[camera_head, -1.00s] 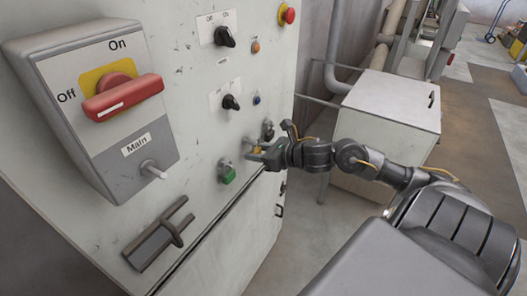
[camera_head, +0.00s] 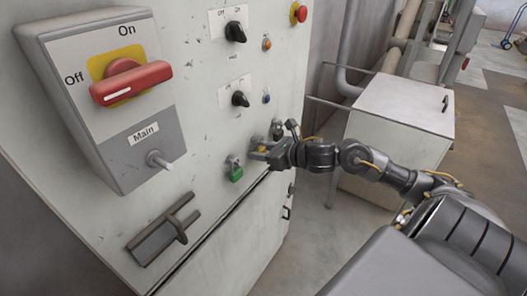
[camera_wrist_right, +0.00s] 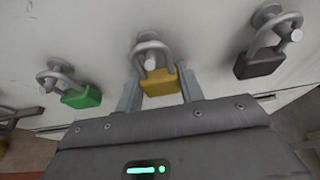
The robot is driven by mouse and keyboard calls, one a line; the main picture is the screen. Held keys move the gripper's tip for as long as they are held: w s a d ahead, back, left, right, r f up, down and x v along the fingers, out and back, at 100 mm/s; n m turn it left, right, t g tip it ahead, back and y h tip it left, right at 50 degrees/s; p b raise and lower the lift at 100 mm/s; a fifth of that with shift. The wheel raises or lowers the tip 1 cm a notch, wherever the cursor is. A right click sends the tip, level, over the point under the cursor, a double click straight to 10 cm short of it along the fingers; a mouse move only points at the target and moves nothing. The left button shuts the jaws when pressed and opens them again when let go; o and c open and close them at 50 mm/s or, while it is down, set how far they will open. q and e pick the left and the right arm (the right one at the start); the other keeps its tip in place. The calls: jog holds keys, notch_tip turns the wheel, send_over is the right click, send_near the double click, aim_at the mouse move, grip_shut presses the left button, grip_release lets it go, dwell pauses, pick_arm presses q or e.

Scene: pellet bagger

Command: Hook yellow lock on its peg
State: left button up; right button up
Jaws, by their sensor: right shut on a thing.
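The yellow lock (camera_wrist_right: 160,80) is between the two fingers of my right gripper (camera_wrist_right: 158,98), which is shut on its body. Its grey shackle is up at the middle peg (camera_wrist_right: 151,63) on the cabinet face. The peg's round end shows inside the shackle loop, so the shackle appears to be around the peg; whether it rests on it I cannot tell. In the head view, the yellow lock (camera_head: 262,148) is small and partly hidden by my right gripper (camera_head: 270,153). My left gripper is not in view.
A green lock (camera_wrist_right: 80,97) hangs on the peg to the left, and a black lock (camera_wrist_right: 260,62) on the peg to the right, both close by. The cabinet (camera_head: 100,215) bears a red main switch (camera_head: 130,82) and a handle (camera_head: 165,230). A pale box (camera_head: 405,105) stands right.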

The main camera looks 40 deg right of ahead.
jog(key=o, duration=1.1)
jog(key=shift+f, duration=0.1)
jog(key=shift+o, duration=0.2)
jog(key=shift+s, duration=0.15)
jog(key=b+v, duration=0.1)
jog(key=v, duration=0.9)
jog(key=shift+s, duration=0.25)
jog(key=shift+d, duration=0.15)
